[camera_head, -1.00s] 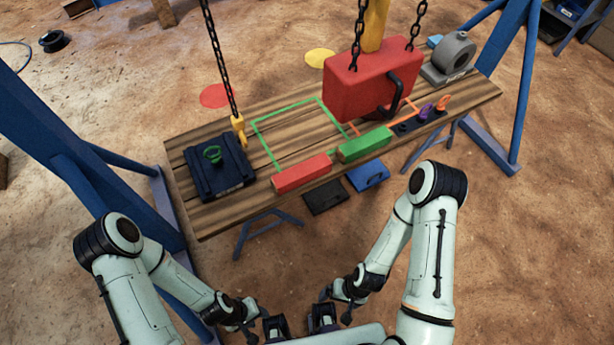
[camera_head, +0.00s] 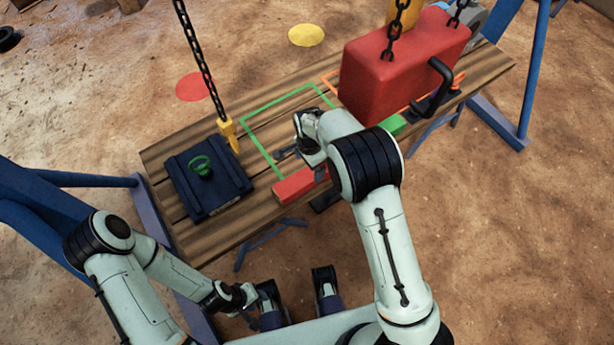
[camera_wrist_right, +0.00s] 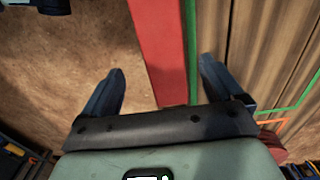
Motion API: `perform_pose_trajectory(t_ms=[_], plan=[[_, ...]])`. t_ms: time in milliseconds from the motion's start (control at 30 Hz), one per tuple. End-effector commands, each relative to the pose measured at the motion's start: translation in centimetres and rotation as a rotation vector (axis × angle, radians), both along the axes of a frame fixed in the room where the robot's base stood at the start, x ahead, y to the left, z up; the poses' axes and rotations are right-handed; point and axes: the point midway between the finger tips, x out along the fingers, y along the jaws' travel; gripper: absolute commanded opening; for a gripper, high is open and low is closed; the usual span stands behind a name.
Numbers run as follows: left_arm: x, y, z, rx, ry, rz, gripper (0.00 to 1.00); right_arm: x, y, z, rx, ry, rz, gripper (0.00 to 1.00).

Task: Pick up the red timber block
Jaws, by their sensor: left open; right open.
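The red timber block (camera_head: 298,186) lies on the near edge of the wooden table, its right part hidden behind my right arm. In the right wrist view the red block (camera_wrist_right: 157,45) runs upward between the two fingers. My right gripper (camera_wrist_right: 162,70) is open above it, with one finger over the ground side and one over the table side; no contact shows. In the head view my right gripper (camera_head: 302,168) is partly hidden by its wrist. My left gripper (camera_head: 254,311) is open and low near my body, away from the table.
A big red block (camera_head: 395,75) hangs on chains at the right, close to my right arm. A green block (camera_head: 393,124) is partly hidden. A dark blue plate (camera_head: 210,180) with a green ring and a yellow hook (camera_head: 229,135) are at the left.

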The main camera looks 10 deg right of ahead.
Motion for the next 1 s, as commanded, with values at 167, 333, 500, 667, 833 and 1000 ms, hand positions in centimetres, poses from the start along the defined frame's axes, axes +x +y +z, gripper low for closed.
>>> perform_pose_trajectory(t_ms=[167,333,500,667,833,1000], plan=[[0.2,0.0,-0.4,0.001,-0.006,0.001,0.43,-0.1,0.0,-3.2,-0.001,0.003,0.002,0.94],[0.2,0.0,-0.5,0.001,-0.008,0.002,0.43,0.0,0.0,-4.2,0.0,0.0,0.003,0.94],[0.3,0.0,-0.7,0.001,-0.011,0.003,0.43,0.0,0.2,-5.7,0.0,0.002,0.004,0.94],[0.4,0.0,-1.1,0.002,-0.016,0.003,0.43,0.2,0.4,-8.2,0.0,0.003,0.002,0.94],[0.5,0.0,-1.2,0.002,-0.019,0.004,0.43,0.2,0.4,-9.4,0.001,-0.001,0.003,0.94],[0.5,0.0,-1.2,0.002,-0.019,0.004,0.43,0.2,0.4,-9.3,0.001,-0.001,0.003,0.9]])
